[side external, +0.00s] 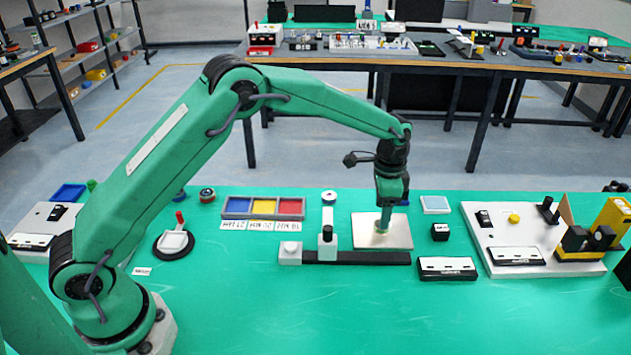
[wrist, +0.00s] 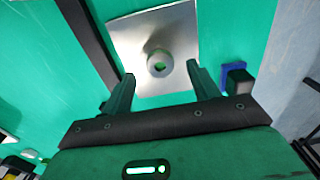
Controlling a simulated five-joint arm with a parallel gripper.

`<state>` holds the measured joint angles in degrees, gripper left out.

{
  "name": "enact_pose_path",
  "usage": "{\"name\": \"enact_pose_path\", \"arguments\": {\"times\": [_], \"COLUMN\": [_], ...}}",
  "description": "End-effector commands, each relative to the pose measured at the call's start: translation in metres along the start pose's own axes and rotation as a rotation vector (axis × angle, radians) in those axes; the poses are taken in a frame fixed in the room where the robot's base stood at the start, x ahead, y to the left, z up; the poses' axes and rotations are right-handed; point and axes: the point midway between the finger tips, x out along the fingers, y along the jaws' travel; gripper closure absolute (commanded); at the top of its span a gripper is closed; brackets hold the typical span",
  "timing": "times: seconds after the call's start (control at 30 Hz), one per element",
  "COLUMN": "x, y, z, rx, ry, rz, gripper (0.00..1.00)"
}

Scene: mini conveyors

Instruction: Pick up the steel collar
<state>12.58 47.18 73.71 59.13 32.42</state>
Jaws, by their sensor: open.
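The steel collar (wrist: 160,63) is a small grey ring with a round hole in its middle. It sits on a pale square plate (wrist: 185,22) in the wrist view. The plate also shows in the side view (side external: 398,236), under my gripper (side external: 382,229). In the wrist view my gripper (wrist: 160,75) is open, with one finger to the left and one to the right, and the collar shows between and slightly beyond the tips. The collar is not held. In the side view the fingertips and collar blur together, so their height gap cannot be told.
A black rail (side external: 360,258) runs along the plate's near edge, with a white slider post (side external: 327,240) left of it. A small black cube (side external: 440,232) stands right of the plate. A three-colour tray (side external: 263,206) lies further left. The near green bench is clear.

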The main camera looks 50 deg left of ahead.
Motion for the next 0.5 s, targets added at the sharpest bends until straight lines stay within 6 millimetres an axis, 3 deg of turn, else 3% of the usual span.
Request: {"name": "enact_pose_path", "arguments": {"times": [0.23, 0.5], "x": [0.028, 0.034], "y": [0.001, 0.001], "z": [0.000, 0.000], "rx": [0.000, 0.000], "ry": [-0.001, 0.000], "rz": [0.001, 0.000], "gripper": [0.40, 0.40]}}
